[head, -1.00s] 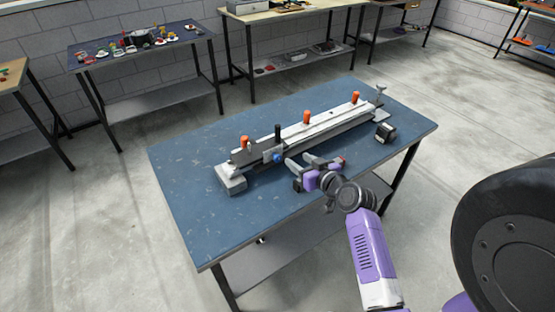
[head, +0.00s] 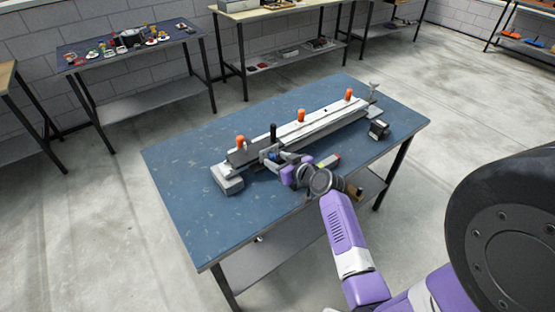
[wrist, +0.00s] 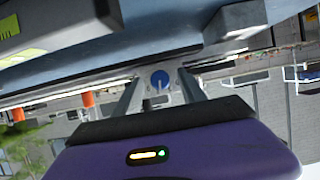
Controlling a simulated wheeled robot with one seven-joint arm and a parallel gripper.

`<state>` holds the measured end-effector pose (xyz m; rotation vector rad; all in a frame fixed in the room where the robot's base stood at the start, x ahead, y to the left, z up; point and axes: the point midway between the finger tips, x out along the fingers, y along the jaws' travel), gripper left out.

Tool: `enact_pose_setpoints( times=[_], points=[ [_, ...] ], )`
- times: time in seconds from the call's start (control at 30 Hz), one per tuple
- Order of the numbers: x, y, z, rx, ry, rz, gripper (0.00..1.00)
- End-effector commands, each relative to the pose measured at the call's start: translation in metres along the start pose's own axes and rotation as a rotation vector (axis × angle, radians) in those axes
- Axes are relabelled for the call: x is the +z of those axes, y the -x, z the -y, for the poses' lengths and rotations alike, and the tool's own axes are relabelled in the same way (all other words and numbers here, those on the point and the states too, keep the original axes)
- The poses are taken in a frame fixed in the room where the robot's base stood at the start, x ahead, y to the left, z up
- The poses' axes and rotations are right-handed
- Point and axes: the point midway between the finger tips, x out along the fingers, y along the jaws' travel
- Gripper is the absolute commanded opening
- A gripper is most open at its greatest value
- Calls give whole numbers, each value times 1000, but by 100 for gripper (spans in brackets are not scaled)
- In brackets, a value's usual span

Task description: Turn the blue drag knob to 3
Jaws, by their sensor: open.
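The blue drag knob (wrist: 159,79) is a small round disc with a pale pointer line, on the front of a carriage at the near left end of the long rail device (head: 318,126). In the head view the knob (head: 272,156) is small and partly hidden by my gripper. My gripper (wrist: 161,86) is open, with one finger on each side of the knob in the wrist view. I cannot tell whether the fingers touch it. The scale numbers around the knob are too small to read. In the head view my gripper (head: 276,158) is at the carriage's front.
The device lies on a blue table (head: 190,205). Orange knobs (head: 301,115) and a black upright handle (head: 273,132) stand up from it. A small black box (head: 379,129) sits at the table's right. The table's front left is clear. Other workbenches stand along the wall.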

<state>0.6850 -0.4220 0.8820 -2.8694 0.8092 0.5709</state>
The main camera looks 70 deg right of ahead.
Motion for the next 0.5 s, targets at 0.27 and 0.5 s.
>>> enact_pose_setpoints(
  times=[0.27,0.5],
  points=[
    [0,-1,0,0,0,0,46],
    [0,-1,0,0,0,0,0]
  ],
)
